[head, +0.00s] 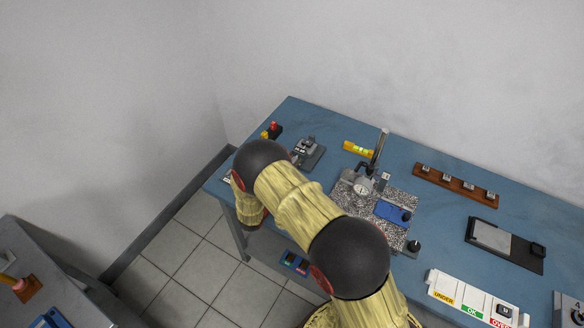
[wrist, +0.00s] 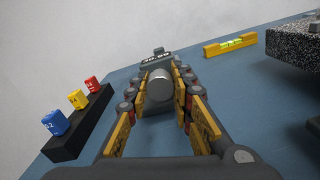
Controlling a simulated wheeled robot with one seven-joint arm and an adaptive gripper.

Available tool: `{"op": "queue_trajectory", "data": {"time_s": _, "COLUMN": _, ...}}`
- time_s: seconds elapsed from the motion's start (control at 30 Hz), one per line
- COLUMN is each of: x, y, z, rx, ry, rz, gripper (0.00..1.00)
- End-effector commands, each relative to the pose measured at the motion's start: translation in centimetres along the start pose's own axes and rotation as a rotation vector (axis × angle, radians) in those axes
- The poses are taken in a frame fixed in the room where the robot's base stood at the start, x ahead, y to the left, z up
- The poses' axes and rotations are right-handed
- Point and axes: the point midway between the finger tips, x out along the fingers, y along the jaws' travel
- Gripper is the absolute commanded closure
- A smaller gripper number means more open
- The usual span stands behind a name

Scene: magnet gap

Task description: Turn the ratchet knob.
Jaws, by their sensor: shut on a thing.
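The ratchet knob (wrist: 158,88) is a grey, round-ended cylinder facing the wrist camera, at the front of a dark measuring device with a digital display (wrist: 156,60). My gripper (wrist: 163,96) has its yellow-padded fingers on either side of the knob, shut on it. The rear of the device is partly hidden behind the knob and fingers. In the head view the grey device (head: 308,150) stands near the table's left end. There my arm hides the gripper, and I cannot make out the knob.
A black rack (wrist: 82,138) with blue, yellow and red blocks stands left of my gripper. A yellow level (wrist: 230,45) lies behind right, beside a speckled granite plate (head: 345,198) bearing a gauge stand. A wooden rack (head: 455,186) lies farther right on the blue table.

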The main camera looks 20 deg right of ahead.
Motion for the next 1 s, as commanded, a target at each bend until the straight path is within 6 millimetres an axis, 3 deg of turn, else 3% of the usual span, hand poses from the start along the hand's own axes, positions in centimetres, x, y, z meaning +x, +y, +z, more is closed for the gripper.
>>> {"op": "queue_trajectory", "data": {"time_s": 1.0, "x": -0.06, "y": -0.27, "z": -0.57, "rx": 0.964, "ry": 0.002, "rz": 0.000, "gripper": 1.00}}
